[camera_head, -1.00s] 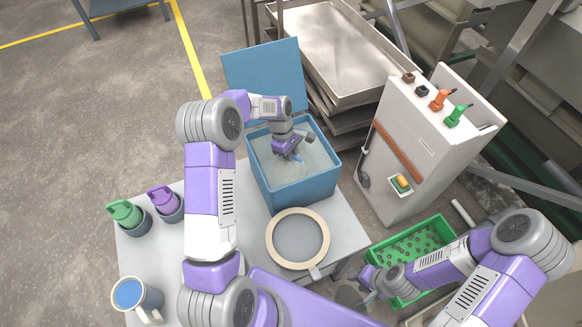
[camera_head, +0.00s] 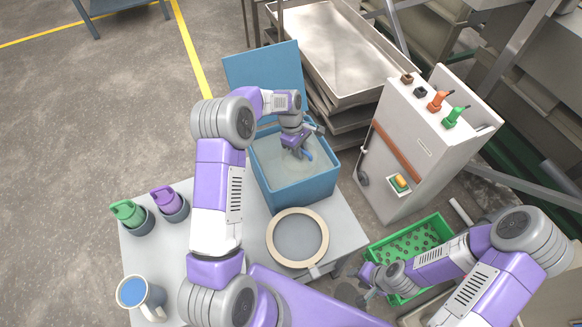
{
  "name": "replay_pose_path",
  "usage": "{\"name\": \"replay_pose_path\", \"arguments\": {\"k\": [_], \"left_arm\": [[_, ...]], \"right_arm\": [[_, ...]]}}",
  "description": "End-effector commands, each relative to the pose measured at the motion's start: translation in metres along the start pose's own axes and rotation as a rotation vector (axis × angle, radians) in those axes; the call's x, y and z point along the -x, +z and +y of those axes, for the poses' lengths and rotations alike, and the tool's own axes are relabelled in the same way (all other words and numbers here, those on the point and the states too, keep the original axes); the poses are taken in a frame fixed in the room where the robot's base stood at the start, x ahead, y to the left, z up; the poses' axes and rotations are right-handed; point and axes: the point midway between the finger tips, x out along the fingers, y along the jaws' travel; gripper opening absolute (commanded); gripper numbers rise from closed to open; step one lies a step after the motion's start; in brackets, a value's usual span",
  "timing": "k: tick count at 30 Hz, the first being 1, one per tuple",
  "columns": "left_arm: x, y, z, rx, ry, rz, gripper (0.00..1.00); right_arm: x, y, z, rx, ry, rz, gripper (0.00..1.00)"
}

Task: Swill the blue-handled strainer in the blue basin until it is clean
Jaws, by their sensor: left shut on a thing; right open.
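The blue basin (camera_head: 297,190) stands on the far part of the grey table, with its blue lid raised at the back. Greyish, cloudy liquid fills much of it. My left gripper (camera_head: 303,152) is inside the basin, pointing down and shut on the blue handle of the strainer (camera_head: 307,155). Only a bit of the blue handle shows; the rest of the strainer is hidden under the liquid, so I cannot tell how clean it is. My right gripper (camera_head: 365,285) is open and empty, low at the table's right side.
A round wooden-rimmed sieve (camera_head: 326,240) lies in front of the basin. Green (camera_head: 128,213) and purple (camera_head: 167,201) items stand in grey cups at the left, near a mug (camera_head: 139,294) of blue liquid. A green crate (camera_head: 446,225) and a control cabinet (camera_head: 405,150) are at the right.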

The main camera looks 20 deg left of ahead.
Motion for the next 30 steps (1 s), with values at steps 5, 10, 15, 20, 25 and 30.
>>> {"name": "replay_pose_path", "arguments": {"k": [5,10,15,20,25,30], "left_arm": [[-0.004,-0.004,-0.005,0.002,-0.001,0.0,0.0],[-0.009,-0.011,-0.013,0.002,0.0,0.0,0.0],[-0.014,-0.017,-0.022,0.001,0.0,0.0,0.0],[-0.017,-0.021,-0.026,0.001,0.001,0.0,0.0],[-0.017,-0.021,-0.026,0.0,0.001,0.0,0.0],[-0.015,-0.019,-0.024,0.0,0.001,0.0,0.0]], "right_arm": [[-0.002,0.0,0.001,0.0,0.0,0.0,0.42],[-0.005,0.0,0.002,0.0,0.0,0.0,0.42],[-0.007,0.0,0.003,0.0,0.0,0.0,0.42],[-0.008,0.0,0.003,0.0,0.0,0.0,0.42],[-0.008,0.0,0.003,0.0,0.0,0.0,0.42],[-0.006,0.0,0.002,0.0,0.0,0.0,0.42]]}}
